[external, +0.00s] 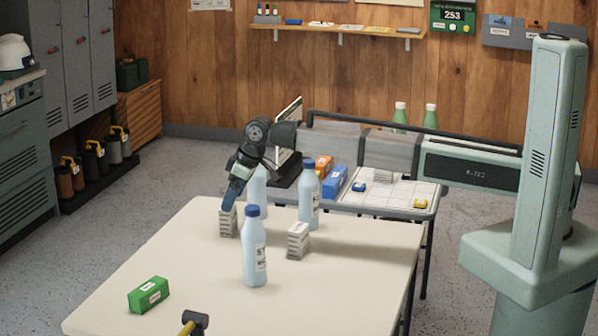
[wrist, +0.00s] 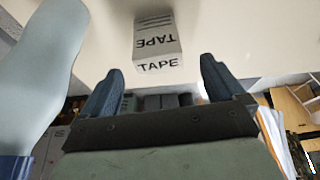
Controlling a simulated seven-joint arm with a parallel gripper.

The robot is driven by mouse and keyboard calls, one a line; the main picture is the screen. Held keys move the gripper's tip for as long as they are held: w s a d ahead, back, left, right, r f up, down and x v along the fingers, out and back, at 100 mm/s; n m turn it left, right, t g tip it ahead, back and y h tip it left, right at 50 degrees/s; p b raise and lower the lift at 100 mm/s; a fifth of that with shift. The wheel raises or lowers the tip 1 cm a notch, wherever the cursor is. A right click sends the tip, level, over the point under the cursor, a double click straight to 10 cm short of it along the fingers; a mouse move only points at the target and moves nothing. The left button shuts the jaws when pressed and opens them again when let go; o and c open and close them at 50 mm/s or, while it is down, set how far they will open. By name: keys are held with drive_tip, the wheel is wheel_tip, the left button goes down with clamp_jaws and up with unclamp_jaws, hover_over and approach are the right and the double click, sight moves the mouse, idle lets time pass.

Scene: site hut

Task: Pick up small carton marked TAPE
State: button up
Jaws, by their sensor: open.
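The small carton marked TAPE (wrist: 157,47) is pale grey with dark lettering, upside down in the wrist view. It lies just beyond my gripper (wrist: 161,68), roughly centred between two blue fingertips. My gripper is open, with nothing held between the fingers. In the external view my gripper (external: 236,193) points down just above a small grey-white carton (external: 228,222) on the table, which appears to be the TAPE one. The fingers hide part of its top. A similar striped carton (external: 298,241) stands to the right; its label is not readable.
Pale-blue bottles with blue caps stand close by: one in front (external: 255,250), one to the right (external: 308,205), one partly behind my gripper (external: 258,192). A bottle (wrist: 40,75) fills the wrist view's left side. A green box (external: 148,294) and hammer (external: 194,322) lie nearer the front.

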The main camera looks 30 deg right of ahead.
sight(228, 220)
drive_tip(key=shift+d+x, duration=0.15)
drive_tip(key=shift+x, duration=1.45)
drive_tip(key=shift+d+x, duration=0.1)
drive_tip(key=shift+x, duration=1.45)
drive_tip(key=shift+f, duration=0.1)
drive_tip(key=shift+c, duration=0.2)
drive_tip(key=c, duration=1)
